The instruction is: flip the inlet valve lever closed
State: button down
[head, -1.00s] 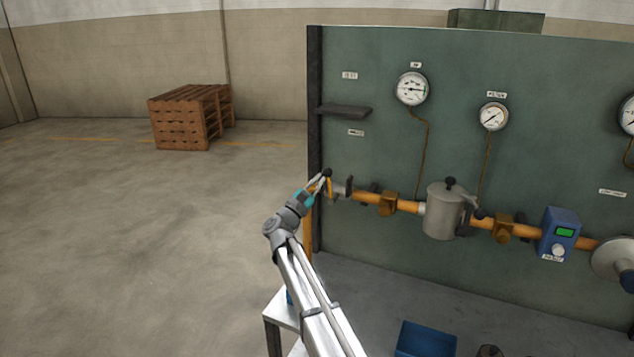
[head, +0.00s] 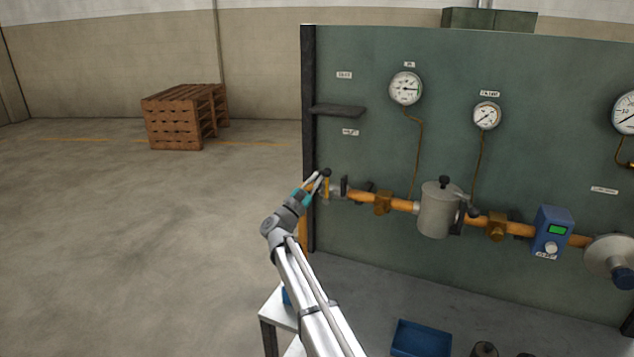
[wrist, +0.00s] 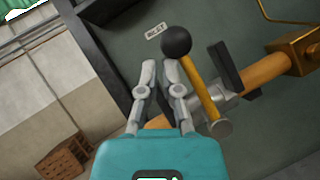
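The inlet valve lever is a yellow bar with a black ball knob (head: 327,187), at the left end of the orange pipe. In the wrist view the lever (wrist: 201,88) slants from the knob at upper left down to its grey pivot. In the head view it stands near upright. My gripper (wrist: 160,68) has its two fingers a narrow gap apart, with nothing seen between them. The right finger is close beside the lever, just below the knob; I cannot tell whether they touch. In the head view my gripper (head: 318,182) is at the lever's left side.
The pipe (head: 400,205) runs right along the green panel (head: 560,120), past a grey canister (head: 439,210) and a blue meter box (head: 551,231). A small shelf (head: 338,110) sticks out above the lever. A blue bin (head: 421,339) is low in front. Open floor lies left.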

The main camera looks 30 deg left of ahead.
jog(key=s+a+f+b, duration=0.5)
jog(key=s+a, duration=0.2)
jog(key=s, duration=0.2)
jog(key=shift+s+f, duration=0.25)
jog(key=shift+s, duration=0.05)
jog(key=shift+a, duration=0.15)
dwell(0.6)
